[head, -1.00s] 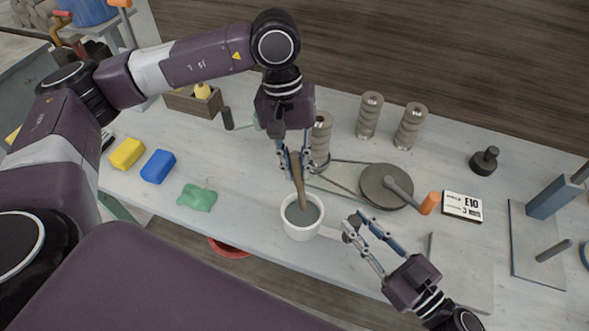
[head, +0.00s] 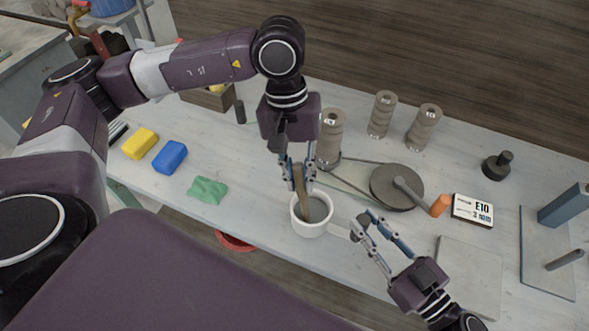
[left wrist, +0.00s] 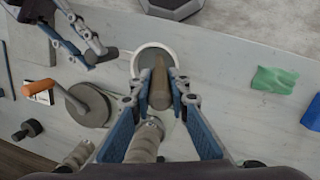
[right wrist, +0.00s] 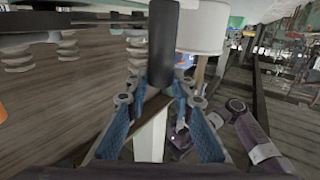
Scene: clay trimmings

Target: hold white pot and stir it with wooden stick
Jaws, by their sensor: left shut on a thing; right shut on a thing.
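The white pot (head: 312,228) is upright near the front edge of the table, with grey contents inside. It also shows in the left wrist view (left wrist: 141,52) and at the top of the right wrist view (right wrist: 203,28). My left gripper (head: 299,180) is above the pot, shut on the wooden stick (head: 304,196). The stick tilts down into the pot, its lower end near the pot's left inner side. My right gripper (head: 366,226) is shut on the pot's handle (right wrist: 163,45), at the right of the pot. I cannot tell whether the pot touches the table.
A grey wheel with a crank (head: 390,187) and ridged cylinders (head: 381,115) stand behind the pot. Green clay (head: 207,190), a blue block (head: 170,157) and a yellow block (head: 140,144) lie left. A grey slab (head: 468,275) lies right. A red bowl (head: 235,242) is below the front edge.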

